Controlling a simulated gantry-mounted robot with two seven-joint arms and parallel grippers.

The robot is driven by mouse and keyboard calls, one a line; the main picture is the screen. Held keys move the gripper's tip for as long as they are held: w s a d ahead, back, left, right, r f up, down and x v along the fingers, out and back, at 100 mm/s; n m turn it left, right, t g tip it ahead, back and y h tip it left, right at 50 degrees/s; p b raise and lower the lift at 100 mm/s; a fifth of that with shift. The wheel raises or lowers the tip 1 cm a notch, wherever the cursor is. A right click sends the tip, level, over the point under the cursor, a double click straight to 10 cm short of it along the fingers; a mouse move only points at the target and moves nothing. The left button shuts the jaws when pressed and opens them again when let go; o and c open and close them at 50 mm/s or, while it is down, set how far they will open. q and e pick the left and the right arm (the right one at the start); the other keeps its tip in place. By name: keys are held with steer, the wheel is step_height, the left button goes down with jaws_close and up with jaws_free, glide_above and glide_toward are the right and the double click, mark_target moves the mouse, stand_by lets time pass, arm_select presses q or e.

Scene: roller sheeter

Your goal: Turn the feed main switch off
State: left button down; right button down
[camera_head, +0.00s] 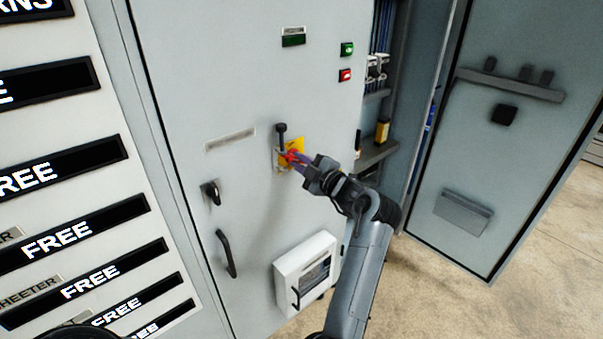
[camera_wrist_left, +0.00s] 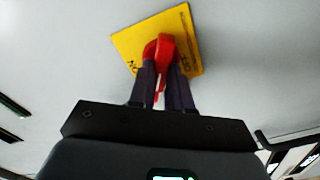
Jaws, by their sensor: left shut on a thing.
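The feed main switch is a red handle (camera_head: 289,155) on a yellow plate (camera_head: 297,146), mounted on the grey cabinet door. In the left wrist view the red handle (camera_wrist_left: 165,46) stands out from the yellow plate (camera_wrist_left: 128,44), with black lettering at its left and right sides. My left gripper (camera_head: 294,159) is at the switch. In the left wrist view its two dark fingers (camera_wrist_left: 162,75) are shut on the red handle, one on each side. My right gripper is not in view.
A black-knobbed lever (camera_head: 281,129) stands close to the plate's left side. Below left are a small black latch (camera_head: 211,192) and a door handle (camera_head: 227,253). A white box (camera_head: 306,272) juts out below. An open cabinet door (camera_head: 485,150) stands at the right.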

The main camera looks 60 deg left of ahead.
arm_select(q)
steer(key=shift+f+n+b, duration=0.2)
steer(key=shift+n+b, duration=3)
steer(key=shift+n, duration=0.1)
steer(key=c, duration=1.1)
jaws_free()
steer(key=shift+o, duration=0.2)
steer(key=shift+w+d, duration=0.1)
steer(key=shift+d, duration=0.45)
steer(key=w+d+p, duration=0.1)
steer(key=d, duration=0.8)
steer(key=shift+w+d, duration=0.15)
steer(key=shift+d, duration=0.15)
